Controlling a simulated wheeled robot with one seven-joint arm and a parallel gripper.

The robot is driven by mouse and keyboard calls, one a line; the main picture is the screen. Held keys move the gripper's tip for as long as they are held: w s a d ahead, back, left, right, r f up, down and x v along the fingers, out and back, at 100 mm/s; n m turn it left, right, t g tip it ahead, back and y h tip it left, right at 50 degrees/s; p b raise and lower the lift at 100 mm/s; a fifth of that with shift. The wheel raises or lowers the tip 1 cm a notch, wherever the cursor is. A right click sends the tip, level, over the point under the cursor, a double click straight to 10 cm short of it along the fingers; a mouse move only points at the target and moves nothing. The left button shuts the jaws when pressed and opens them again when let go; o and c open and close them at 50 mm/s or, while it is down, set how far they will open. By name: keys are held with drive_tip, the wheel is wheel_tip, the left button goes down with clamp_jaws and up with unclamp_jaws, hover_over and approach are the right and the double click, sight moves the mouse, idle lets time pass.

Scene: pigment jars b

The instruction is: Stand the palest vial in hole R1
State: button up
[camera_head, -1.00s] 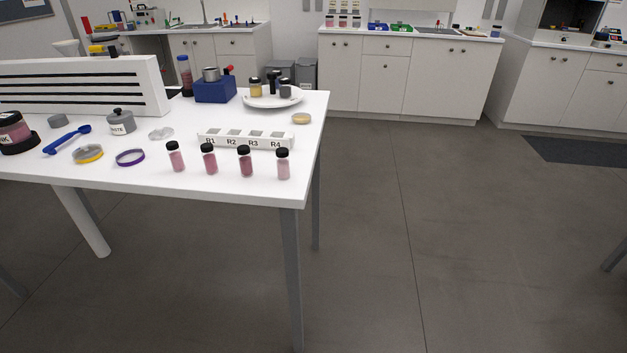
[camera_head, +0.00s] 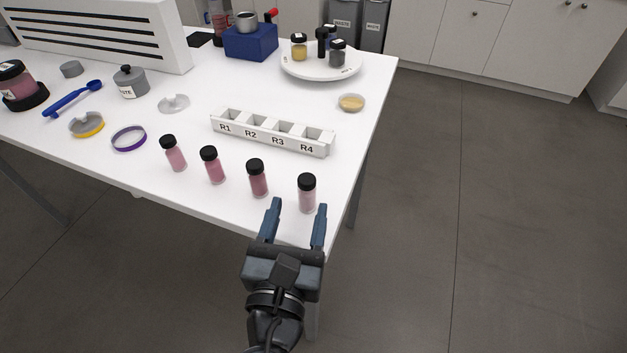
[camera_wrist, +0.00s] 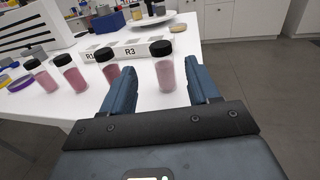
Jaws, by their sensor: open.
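Several vials with black caps stand upright in a row along the table's front edge. The rightmost vial (camera_head: 307,194) looks the palest, a light greyish pink; it also shows in the wrist view (camera_wrist: 165,72). To its left stand a darker rose vial (camera_head: 258,180), a pink vial (camera_head: 213,167) and a lighter pink vial (camera_head: 175,157). The white rack (camera_head: 318,150) behind them has square holes labelled R1 to R4; hole R1 (camera_head: 230,117) is at its left end and looks empty. My gripper (camera_head: 298,213) is open and empty, its fingers pointing at the palest vial, just short of it.
A purple ring (camera_head: 129,138), a yellow-rimmed dish (camera_head: 87,124) and a blue spoon (camera_head: 73,99) lie on the left. A white round tray (camera_head: 321,66) with jars stands behind the rack. A small tan dish (camera_head: 351,102) sits near the right edge.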

sight(305, 194)
drive_tip(key=w, duration=0.3)
drive_tip(key=w+d+p, duration=0.1)
drive_tip(key=w, duration=0.2)
drive_tip(key=shift+w+d+f, duration=0.1)
drive_tip(key=shift+w, duration=0.05)
drive_tip(key=shift+c, duration=0.3)
drive_tip(key=c, duration=0.9)
